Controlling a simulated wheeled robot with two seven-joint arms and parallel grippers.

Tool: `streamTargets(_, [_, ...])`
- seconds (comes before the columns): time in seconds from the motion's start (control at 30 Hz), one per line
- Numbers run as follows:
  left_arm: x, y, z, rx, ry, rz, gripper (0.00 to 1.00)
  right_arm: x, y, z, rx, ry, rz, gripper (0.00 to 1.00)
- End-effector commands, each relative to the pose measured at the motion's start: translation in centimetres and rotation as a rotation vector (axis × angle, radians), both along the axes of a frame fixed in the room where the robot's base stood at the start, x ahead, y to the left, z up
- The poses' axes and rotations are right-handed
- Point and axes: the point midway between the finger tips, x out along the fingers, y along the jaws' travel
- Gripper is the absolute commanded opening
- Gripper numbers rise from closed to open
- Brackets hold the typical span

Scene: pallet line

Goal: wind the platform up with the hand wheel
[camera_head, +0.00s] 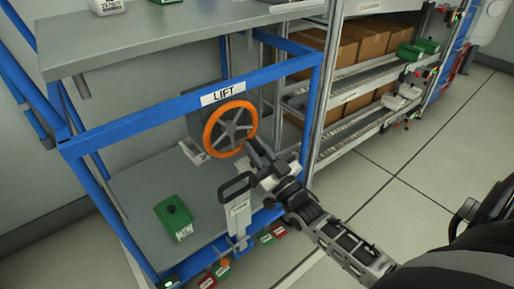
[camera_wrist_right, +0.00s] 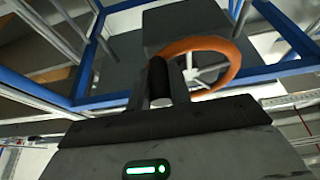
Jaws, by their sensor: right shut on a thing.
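The orange hand wheel (camera_head: 209,133) is mounted on a grey box inside the blue frame, behind the LIFT label (camera_head: 222,93). My right gripper (camera_head: 258,154) is at the lower right of the wheel's rim. In the right wrist view its fingers are shut on the wheel's dark cylindrical knob (camera_wrist_right: 157,78), with the orange rim (camera_wrist_right: 236,62) just behind and to the right. A grey plate (camera_head: 150,45) spans the upper part of the frame and a grey deck (camera_head: 145,185) lies lower. I cannot tell which is the platform. My left gripper is not in view.
A green box (camera_head: 174,217) sits on the lower deck. A rack with cartons (camera_head: 365,42) stands to the right. The floor (camera_head: 430,150) there is clear.

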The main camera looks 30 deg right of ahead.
Motion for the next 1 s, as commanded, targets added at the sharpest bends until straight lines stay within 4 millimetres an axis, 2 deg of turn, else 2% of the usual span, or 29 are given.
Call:
streamTargets(0.03, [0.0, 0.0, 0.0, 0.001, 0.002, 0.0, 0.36, 0.0, 0.7, 0.0, -0.005, 0.0, 0.01, 0.0])
streamTargets(0.73, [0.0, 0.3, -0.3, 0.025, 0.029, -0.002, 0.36, 0.1, 1.2, 0.0, 0.081, 0.004, 0.01, 0.0])
streamTargets(0.93, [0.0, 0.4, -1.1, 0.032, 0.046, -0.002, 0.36, 0.1, 1.2, -0.1, 0.079, 0.002, 0.011, 0.0])
streamTargets(0.97, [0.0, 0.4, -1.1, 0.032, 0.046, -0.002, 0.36, 0.1, 1.2, -0.1, 0.08, 0.002, 0.011, 0.28])
streamTargets(1.0, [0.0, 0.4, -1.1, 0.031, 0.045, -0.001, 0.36, 0.1, 1.2, -0.1, 0.08, 0.002, 0.011, 0.39])
